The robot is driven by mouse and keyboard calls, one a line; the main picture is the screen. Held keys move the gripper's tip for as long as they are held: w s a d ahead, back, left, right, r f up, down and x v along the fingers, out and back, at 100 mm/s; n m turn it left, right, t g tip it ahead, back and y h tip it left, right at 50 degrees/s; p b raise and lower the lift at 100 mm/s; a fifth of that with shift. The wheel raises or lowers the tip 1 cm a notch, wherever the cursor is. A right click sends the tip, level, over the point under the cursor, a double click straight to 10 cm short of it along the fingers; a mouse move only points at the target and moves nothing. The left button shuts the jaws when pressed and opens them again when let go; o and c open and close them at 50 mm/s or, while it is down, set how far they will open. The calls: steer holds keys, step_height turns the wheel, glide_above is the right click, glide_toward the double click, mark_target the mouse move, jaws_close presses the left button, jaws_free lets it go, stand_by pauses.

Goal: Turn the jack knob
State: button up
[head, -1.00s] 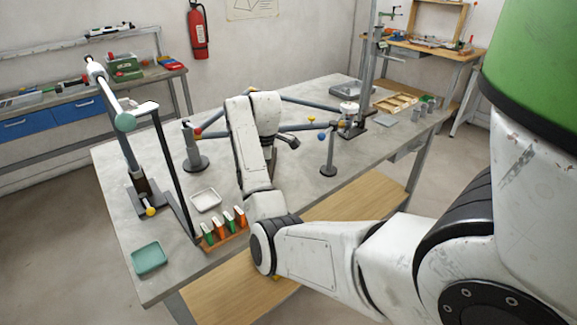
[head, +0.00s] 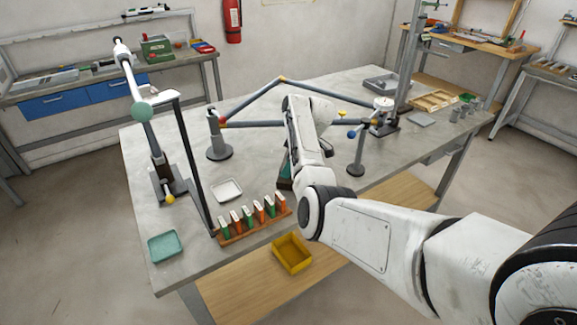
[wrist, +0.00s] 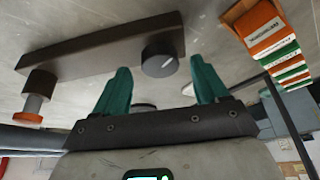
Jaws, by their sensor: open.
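A round black knob (wrist: 160,57) with a white mark on its face shows in the wrist view, at the end of a long dark bar (wrist: 95,50); I take it for the jack knob. A short post with an orange band (wrist: 34,105) stands at the bar's other end. My gripper (wrist: 160,66) is open, its two teal fingers on either side of the knob in the picture. I cannot tell whether the fingertips reach around it; no contact shows. In the head view my arm hides the knob, and only a dark and green bit of my gripper (head: 285,178) shows.
A rack of orange, green and white upright pieces (head: 253,221) stands close by, also in the wrist view (wrist: 262,30). A white tray (head: 227,190), teal tray (head: 166,246) and jointed frame posts (head: 218,140) share the grey table (head: 150,150). A yellow bin (head: 291,253) sits lower.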

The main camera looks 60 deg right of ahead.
steer(key=shift+x, duration=0.9)
steer(key=c, duration=1)
steer(key=shift+c, duration=0.2)
steer(key=shift+r+m+p, duration=0.1)
steer(key=shift+m+p, duration=0.2)
